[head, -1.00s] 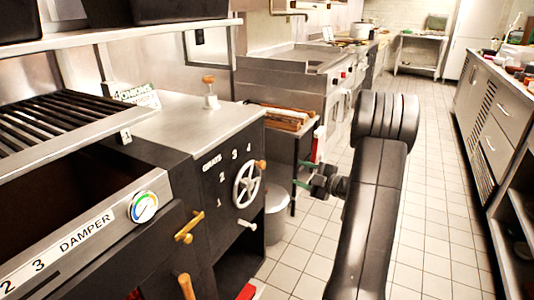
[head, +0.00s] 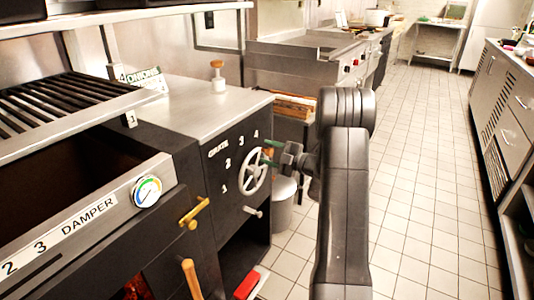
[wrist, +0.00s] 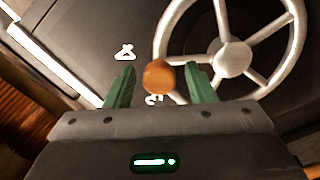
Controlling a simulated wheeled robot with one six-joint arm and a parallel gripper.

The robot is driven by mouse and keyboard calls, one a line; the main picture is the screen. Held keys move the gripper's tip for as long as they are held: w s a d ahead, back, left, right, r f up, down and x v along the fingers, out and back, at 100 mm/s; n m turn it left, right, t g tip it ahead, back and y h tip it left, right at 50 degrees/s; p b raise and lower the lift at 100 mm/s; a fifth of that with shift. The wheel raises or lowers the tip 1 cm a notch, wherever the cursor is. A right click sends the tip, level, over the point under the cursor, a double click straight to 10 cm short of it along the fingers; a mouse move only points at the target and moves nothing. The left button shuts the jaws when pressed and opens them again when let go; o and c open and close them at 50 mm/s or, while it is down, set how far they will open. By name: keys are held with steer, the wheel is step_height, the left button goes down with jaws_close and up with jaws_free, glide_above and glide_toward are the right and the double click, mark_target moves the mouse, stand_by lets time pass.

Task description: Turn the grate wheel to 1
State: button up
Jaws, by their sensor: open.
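The grate wheel (head: 255,171) is a pale spoked handwheel on the black front of the cooker, below the word GRATE (head: 218,149). The numerals 1 (head: 224,189), 2, 3 and 4 (head: 256,133) run around its left and upper side. Its round orange-brown knob (wrist: 158,77) is on the rim, on the side of 3 and 4; I cannot tell exactly which it lines up with. My gripper (head: 267,152) is open at the wheel's upper right. In the wrist view, its green fingers (wrist: 160,84) stand either side of the knob, with visible gaps.
A metal peg (head: 252,212) sticks out below the wheel. A brass handle (head: 194,212) and damper gauge (head: 146,191) are to the left. A bin (head: 282,205) stands beyond the cooker. The tiled aisle (head: 420,190) on the right is clear.

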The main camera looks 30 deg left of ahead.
steer(key=shift+w+a, duration=0.15)
steer(key=shift+a, duration=0.5)
jaws_close()
steer(key=shift+w+a+r+b, duration=0.15)
steer(key=shift+a+b, duration=0.2)
steer(key=shift+a, duration=0.15)
steer(key=shift+a+n+b, duration=0.2)
steer(key=shift+n+b, duration=0.1)
steer(key=shift+n, duration=0.1)
